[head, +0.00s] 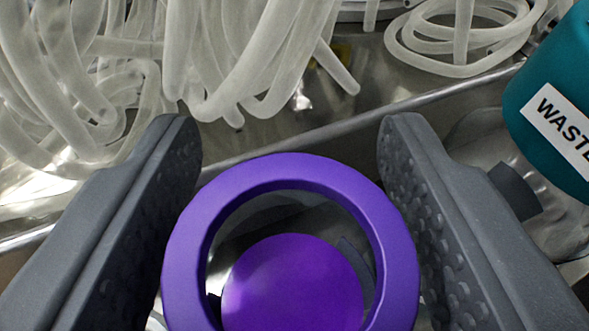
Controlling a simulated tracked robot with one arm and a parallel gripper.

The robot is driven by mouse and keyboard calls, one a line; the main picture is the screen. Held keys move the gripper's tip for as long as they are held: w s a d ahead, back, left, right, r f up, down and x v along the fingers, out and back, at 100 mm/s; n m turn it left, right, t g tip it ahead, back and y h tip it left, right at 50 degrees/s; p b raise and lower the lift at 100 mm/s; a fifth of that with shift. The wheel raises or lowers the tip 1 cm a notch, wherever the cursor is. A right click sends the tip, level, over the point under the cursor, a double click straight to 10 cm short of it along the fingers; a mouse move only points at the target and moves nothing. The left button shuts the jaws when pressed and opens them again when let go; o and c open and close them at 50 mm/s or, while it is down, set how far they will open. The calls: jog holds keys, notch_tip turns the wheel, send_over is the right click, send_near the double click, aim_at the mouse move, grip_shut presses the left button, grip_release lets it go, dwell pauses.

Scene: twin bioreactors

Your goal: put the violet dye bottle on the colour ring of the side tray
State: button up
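A violet ring-shaped part (290,172) with a round violet disc (292,290) inside its opening fills the lower middle of the head view. I take these to be the violet dye bottle seen from above; its body is hidden. My gripper (292,140) has one dark grey finger on each side of it, with the fingers set wide apart. The ring's left and right edges overlap the dimpled pads in the picture. I cannot tell whether the pads press on it. The side tray's colour ring cannot be made out.
Coils of translucent tubing (240,55) lie beyond the fingertips, with another coil (455,45) at the back right. A metal edge (330,125) crosses the view. A teal container labelled "WASTE" (545,80) stands close to the right finger.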

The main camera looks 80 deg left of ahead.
jog(key=shift+r, duration=0.2)
jog(key=v, duration=1.2)
jog(key=shift+s, duration=0.1)
